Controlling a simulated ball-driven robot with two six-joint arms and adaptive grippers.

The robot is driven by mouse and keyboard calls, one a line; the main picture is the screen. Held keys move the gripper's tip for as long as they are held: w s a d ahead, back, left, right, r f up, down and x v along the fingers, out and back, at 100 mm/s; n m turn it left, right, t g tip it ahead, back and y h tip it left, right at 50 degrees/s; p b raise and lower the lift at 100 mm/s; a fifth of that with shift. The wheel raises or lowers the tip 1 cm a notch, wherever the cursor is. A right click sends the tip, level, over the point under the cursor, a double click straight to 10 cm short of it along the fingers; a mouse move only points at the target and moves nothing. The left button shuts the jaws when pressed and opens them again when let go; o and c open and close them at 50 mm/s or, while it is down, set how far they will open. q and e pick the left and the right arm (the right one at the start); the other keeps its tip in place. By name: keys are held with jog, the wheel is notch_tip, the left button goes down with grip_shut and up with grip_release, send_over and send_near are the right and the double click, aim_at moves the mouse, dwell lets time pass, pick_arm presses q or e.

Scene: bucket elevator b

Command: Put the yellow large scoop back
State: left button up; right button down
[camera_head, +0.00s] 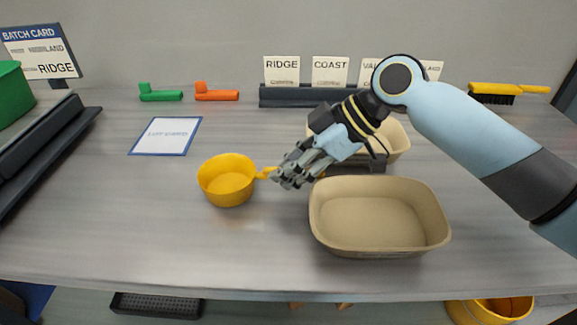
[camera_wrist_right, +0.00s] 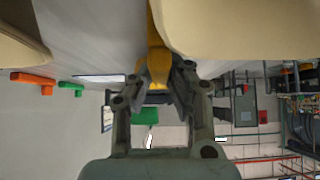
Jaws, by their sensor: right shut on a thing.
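The yellow large scoop (camera_head: 228,180) is left of centre in the head view, upright, its round bowl opening upward. The bowl looks empty. My right gripper (camera_head: 279,177) is shut on the scoop's short handle at the bowl's right side. The wrist view shows the yellow handle (camera_wrist_right: 158,62) between the two fingers of my right gripper (camera_wrist_right: 157,82). I cannot tell whether the scoop rests on the bench or hangs just above it. My left gripper is not in view.
A beige bin (camera_head: 378,248) stands right of the scoop, with another behind my arm (camera_head: 397,140). The bench (camera_head: 130,225) is clear at front left.

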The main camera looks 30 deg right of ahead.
jog(key=shift+f, duration=0.25)
jog(key=c, duration=1.2)
grip_release()
jog(key=shift+v, duration=6.05)
jog(key=shift+w, duration=0.1)
